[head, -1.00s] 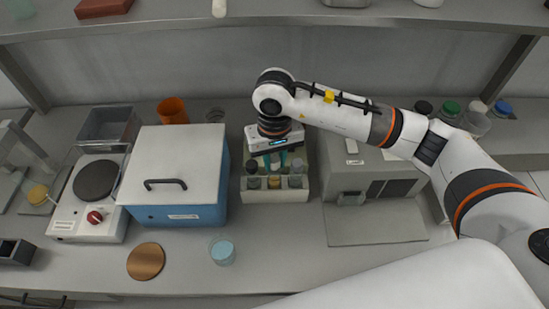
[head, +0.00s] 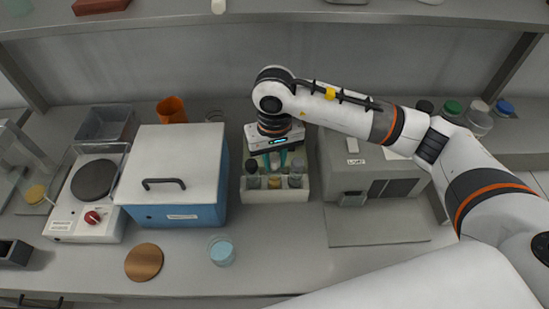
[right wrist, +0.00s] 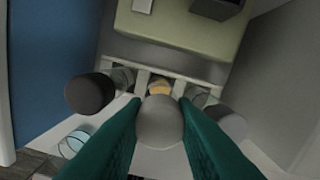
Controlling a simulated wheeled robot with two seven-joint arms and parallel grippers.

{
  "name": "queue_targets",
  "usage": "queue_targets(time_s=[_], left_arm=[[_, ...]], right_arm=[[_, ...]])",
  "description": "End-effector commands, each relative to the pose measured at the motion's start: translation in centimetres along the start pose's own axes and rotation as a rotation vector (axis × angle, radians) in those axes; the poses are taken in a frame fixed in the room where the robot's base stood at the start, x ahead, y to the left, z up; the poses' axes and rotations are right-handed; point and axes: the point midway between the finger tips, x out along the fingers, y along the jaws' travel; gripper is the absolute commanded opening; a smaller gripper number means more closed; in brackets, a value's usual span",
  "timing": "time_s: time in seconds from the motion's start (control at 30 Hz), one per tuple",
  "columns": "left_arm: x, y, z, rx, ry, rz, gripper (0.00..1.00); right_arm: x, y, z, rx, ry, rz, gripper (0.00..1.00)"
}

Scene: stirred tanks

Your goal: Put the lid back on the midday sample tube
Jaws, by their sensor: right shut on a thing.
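The white sample rack (head: 275,197) stands mid-bench, holding several tubes. My right gripper (head: 275,163) points down over it. In the right wrist view its teal fingers (right wrist: 158,125) are shut on a rounded grey lid (right wrist: 160,122). No label tells me which tube is the midday one. My left gripper is not in view.
A blue box with a white lid (head: 175,165) stands close left of the rack. A grey machine (head: 365,170) stands close right. A light blue jar (head: 222,252) and a brown disc (head: 144,262) lie in front.

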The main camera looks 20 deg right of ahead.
Motion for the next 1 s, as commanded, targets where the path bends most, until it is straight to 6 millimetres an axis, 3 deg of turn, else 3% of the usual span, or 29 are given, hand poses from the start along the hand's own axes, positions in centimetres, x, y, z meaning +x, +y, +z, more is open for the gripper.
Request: queue_targets(time_s=[0.37,0.4,0.5,0.7,0.87,1.0], left_arm=[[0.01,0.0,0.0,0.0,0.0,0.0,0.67],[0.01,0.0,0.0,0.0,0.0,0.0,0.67],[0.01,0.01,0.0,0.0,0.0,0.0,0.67],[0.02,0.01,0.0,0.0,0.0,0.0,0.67],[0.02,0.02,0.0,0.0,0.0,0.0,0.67],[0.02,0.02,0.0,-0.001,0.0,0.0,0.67]], right_arm=[[-0.02,-0.01,-0.01,0.0,0.0,0.0,0.04],[-0.02,-0.01,-0.01,0.0,0.0,0.0,0.31],[-0.01,0.0,-0.01,0.0,0.0,0.0,0.47],[-0.01,0.0,-0.01,0.0,0.001,0.0,0.5],[0.0,0.0,-0.02,0.0,0.001,0.0,0.72],[0.01,0.0,-0.02,0.0,0.001,0.0,0.72]])
